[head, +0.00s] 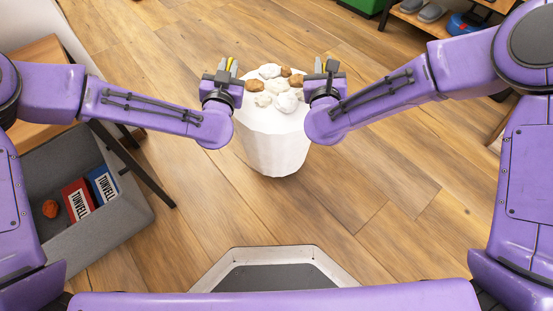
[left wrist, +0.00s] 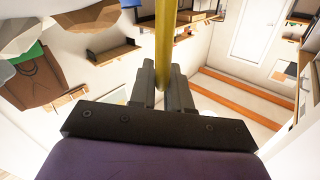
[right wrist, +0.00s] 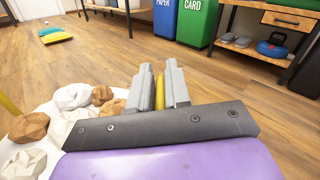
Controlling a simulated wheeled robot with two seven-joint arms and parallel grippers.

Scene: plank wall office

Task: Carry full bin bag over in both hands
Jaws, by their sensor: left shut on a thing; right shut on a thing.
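The white bin bag (head: 272,150) is upright in front of me, its open top full of white and brown crumpled lumps (head: 270,72). My left gripper (head: 229,72) is at the bag's left rim, shut on a yellow handle, which also shows between its fingers in the left wrist view (left wrist: 162,50). My right gripper (head: 322,70) is at the right rim, shut on the other yellow handle (right wrist: 160,92). The lumps and white rim lie beside the right gripper in the right wrist view. I cannot tell whether the bag's bottom touches the floor.
A grey box (head: 125,205) with red and blue cartons stands at left beside a wooden table (head: 40,55). A shelf with slippers (head: 432,13) is at the back right. Blue PAPER (right wrist: 166,18) and green CARD (right wrist: 198,22) bins stand beyond. Wooden floor (head: 390,170) is clear right of the bag.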

